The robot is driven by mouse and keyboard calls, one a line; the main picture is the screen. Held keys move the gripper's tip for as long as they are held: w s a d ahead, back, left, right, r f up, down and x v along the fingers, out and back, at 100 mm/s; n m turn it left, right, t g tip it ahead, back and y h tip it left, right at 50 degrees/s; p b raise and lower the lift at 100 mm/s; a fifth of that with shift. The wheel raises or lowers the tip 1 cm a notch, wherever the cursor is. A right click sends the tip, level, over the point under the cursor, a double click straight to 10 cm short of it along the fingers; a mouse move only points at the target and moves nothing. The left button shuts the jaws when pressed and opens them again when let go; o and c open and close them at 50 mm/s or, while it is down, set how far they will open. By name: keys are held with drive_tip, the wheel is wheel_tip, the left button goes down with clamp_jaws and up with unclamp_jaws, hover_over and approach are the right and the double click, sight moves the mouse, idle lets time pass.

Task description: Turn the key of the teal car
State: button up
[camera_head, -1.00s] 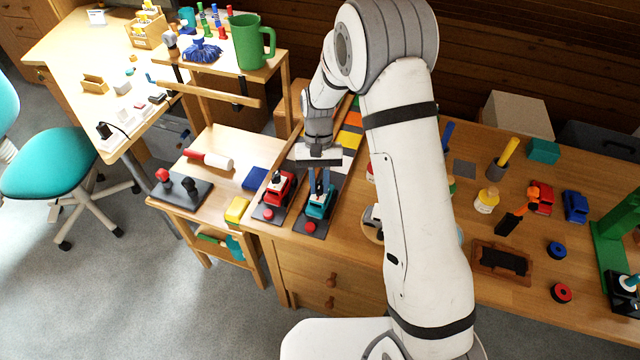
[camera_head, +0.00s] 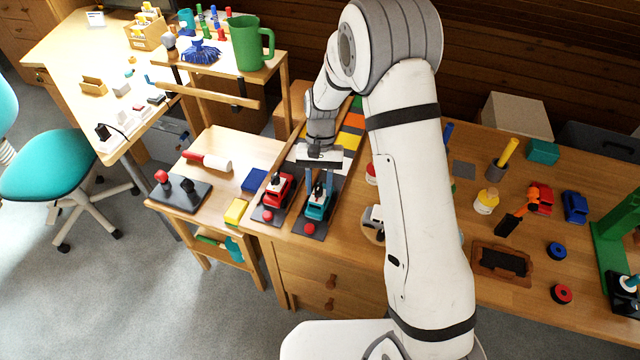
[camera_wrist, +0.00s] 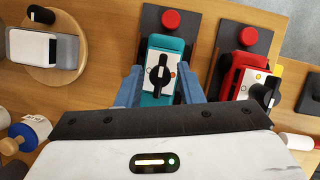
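The teal car (camera_head: 317,206) sits on a dark strip on the wooden bench, with a red button (camera_head: 310,228) at its front end. In the wrist view the teal car (camera_wrist: 175,44) has a white plate on top with a black key (camera_wrist: 159,75) on it. My gripper (camera_wrist: 160,84) is open; its two blue-grey fingers stand on either side of the car's key end, and the key lies between them. Whether the fingers touch the car or key cannot be told. In the head view my gripper (camera_head: 319,185) is above the teal car.
A red car (camera_head: 278,189) with its own black key stands close beside the teal one on a parallel dark strip. In the wrist view a grey-and-white object on a round wooden base (camera_wrist: 42,50) is on the left. A yellow block (camera_head: 236,211) and a blue block (camera_head: 255,180) lie left of the cars.

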drive_tip(key=shift+o, duration=0.7)
drive_tip(key=shift+r, duration=0.1)
drive_tip(key=v, duration=0.7)
drive_tip(key=shift+r+b, duration=0.3)
drive_tip(key=shift+r, duration=0.05)
drive_tip(key=shift+w, duration=0.15)
drive_tip(key=s+d+r+t, duration=0.4)
drive_tip(key=s+d+r, duration=0.45)
drive_tip(key=r, duration=0.25)
drive_tip(key=s+d+r+t, duration=0.1)
drive_tip(key=s+d, duration=0.2)
drive_tip(key=s, duration=0.4)
drive_tip(key=s+d+r+n+t, duration=0.1)
drive_tip(key=s+d+t, duration=0.1)
drive_tip(key=s, duration=0.5)
drive_tip(key=shift+d+r, duration=0.3)
drive_tip(key=shift+d, duration=0.2)
